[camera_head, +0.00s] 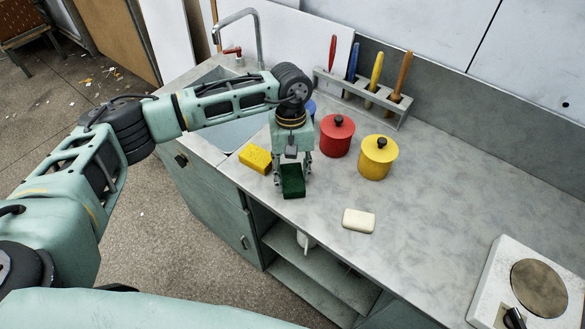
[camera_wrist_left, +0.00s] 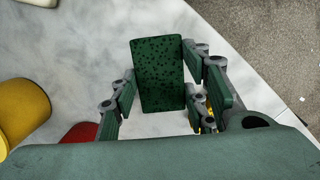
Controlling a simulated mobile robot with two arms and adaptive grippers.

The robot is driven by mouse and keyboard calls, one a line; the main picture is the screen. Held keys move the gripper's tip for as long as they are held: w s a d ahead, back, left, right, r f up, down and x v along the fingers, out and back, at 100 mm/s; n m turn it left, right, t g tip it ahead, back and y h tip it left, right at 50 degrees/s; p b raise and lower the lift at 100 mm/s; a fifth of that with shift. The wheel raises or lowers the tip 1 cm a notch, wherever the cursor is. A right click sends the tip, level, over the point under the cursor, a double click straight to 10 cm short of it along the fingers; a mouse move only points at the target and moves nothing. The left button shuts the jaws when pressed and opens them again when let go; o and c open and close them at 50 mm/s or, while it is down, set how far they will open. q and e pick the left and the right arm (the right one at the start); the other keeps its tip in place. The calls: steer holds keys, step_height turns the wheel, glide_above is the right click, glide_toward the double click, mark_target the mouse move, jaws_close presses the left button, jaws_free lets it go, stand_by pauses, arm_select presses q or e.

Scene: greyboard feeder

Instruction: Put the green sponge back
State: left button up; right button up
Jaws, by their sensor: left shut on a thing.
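The green sponge (camera_head: 292,181) is a dark green block near the front edge of the counter. My left gripper (camera_head: 292,174) points down and is shut on it. In the left wrist view the speckled sponge (camera_wrist_left: 158,75) sits between the finger pads of the left gripper (camera_wrist_left: 157,82). I cannot tell whether it touches the counter or is slightly above it. A yellow sponge (camera_head: 255,158) lies just left of it by the sink. My right gripper is not in view.
Red (camera_head: 336,137) and yellow (camera_head: 377,158) lidded pots stand behind to the right. A blue item (camera_head: 310,107) is mostly hidden by my arm. White soap (camera_head: 358,220), a rack (camera_head: 365,95) of colored-handled tools, a sink (camera_head: 240,133) and a hotplate (camera_head: 535,285) are around. The right counter middle is clear.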

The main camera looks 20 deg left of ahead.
mark_target(292, 171)
arm_select(q)
steer(key=shift+f, duration=0.1)
steer(key=shift+f+b, duration=0.1)
steer(key=shift+b, duration=0.25)
steer(key=o, duration=1)
steer(key=shift+r+p, duration=0.35)
steer(key=shift+p, duration=0.05)
steer(key=shift+w+r+b, duration=0.15)
steer(key=shift+r+b, duration=0.2)
steer(key=shift+w+a+r+b, duration=0.15)
steer(key=shift+r+b, duration=0.25)
steer(key=shift+r, duration=1.4)
steer(key=shift+w+a+r+b, duration=0.1)
steer(key=shift+w+r+b, duration=0.25)
steer(key=shift+r, duration=1.5)
steer(key=shift+w+a+r+b, duration=0.15)
steer(key=shift+r+b, duration=0.3)
steer(key=shift+r, duration=1.35)
